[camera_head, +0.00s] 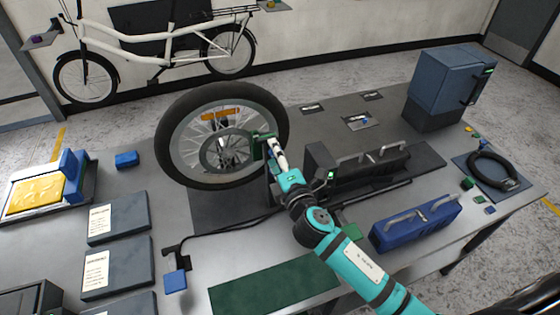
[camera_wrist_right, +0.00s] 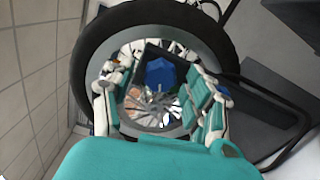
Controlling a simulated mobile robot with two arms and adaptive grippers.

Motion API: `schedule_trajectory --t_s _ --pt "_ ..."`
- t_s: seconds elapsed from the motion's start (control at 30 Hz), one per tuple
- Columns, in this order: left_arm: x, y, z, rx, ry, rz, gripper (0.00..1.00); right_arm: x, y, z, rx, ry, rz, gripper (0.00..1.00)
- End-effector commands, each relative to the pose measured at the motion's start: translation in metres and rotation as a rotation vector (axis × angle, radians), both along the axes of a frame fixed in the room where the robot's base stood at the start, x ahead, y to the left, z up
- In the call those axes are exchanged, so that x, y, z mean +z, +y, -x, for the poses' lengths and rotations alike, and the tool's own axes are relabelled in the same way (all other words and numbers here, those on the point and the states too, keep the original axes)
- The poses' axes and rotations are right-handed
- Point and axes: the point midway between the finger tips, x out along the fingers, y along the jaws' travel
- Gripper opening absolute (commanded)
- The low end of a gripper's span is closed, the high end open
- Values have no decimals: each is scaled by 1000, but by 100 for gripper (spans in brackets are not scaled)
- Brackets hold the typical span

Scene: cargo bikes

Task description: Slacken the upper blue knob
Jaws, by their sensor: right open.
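The wheel with a black tyre (camera_head: 182,172) stands upright on the bench, and it also fills the upper wrist view (camera_wrist_right: 87,50). A blue knob (camera_wrist_right: 160,74) shows in the right wrist view in front of the spokes, between the fingers of my right gripper (camera_wrist_right: 158,92). The fingers are spread, with a gap visible on both sides of the knob. In the head view a small blue patch (camera_head: 222,124) shows through the wheel below an orange label. My right gripper (camera_head: 268,146) is at the wheel's right side there. My left gripper is out of view.
A dark toolbox-like unit (camera_head: 325,158) with handles stands right of the wheel. A blue case (camera_head: 405,236), a blue cabinet (camera_head: 450,82) and a black ring (camera_head: 492,168) are farther right. A black cable (camera_head: 225,226) and a green mat (camera_head: 275,288) lie in front.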

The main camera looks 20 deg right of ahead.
Motion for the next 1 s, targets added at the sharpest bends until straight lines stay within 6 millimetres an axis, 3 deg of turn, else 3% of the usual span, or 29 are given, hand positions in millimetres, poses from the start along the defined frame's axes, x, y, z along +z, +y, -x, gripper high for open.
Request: schedule_trajectory --t_s 0.17,0.4,0.6,1.0 --pt "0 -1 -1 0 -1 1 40 -2 -1 22 1 3 0 55" --pt "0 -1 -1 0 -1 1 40 -2 -2 74 0 5 0 55" --pt "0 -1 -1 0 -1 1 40 -2 -3 105 -1 4 -1 55" --pt "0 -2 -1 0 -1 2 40 -1 -4 119 0 1 1 55"
